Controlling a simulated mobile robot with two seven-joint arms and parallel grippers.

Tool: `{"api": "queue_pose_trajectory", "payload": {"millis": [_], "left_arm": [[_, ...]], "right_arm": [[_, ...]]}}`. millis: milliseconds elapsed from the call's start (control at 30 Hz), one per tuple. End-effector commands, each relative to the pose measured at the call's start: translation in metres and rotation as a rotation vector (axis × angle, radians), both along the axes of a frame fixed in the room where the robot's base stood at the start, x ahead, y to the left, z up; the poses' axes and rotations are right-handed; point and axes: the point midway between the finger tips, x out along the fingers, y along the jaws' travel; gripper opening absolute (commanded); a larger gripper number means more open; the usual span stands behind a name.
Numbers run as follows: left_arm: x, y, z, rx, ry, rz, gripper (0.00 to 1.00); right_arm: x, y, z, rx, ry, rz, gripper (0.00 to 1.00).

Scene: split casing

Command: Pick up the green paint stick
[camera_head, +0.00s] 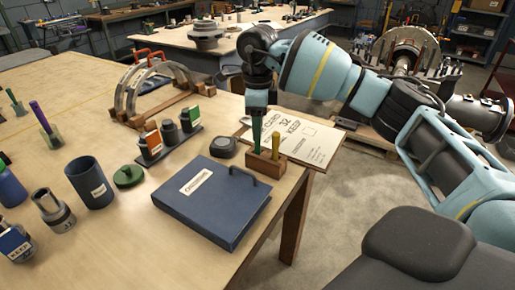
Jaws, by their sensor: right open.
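The green paint stick (257,145) stands upright in a small wooden block (266,167) near the table's right edge. A yellow paint stick (275,145) stands in the same block just to its right. My right gripper (257,112) points down from above, directly over the green stick, with its fingers at the stick's upper part. The fingers hide the top of the stick. The jaws are open; whether they touch the stick cannot be made out. My left gripper is not in view.
A blue binder (213,205) lies in front of the block. A round dark object (224,147) is to the block's left. A sheet with printed text (300,139) lies behind. Several small containers stand further left. The wooden table (130,235) is clear at the front.

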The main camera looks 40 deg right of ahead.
Motion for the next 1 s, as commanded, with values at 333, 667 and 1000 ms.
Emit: {"api": "queue_pose_trajectory", "payload": {"millis": [333, 667, 1000], "left_arm": [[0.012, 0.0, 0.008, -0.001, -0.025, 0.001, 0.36], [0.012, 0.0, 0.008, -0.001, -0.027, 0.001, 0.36], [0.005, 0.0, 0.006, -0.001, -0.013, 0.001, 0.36]], "right_arm": [[-0.001, 0.0, -0.043, -0.001, 0.002, -0.001, 0.44], [-0.001, 0.0, -0.051, -0.001, 0.001, -0.001, 0.44], [-0.001, 0.0, -0.05, 0.0, 0.0, -0.001, 0.02]]}}
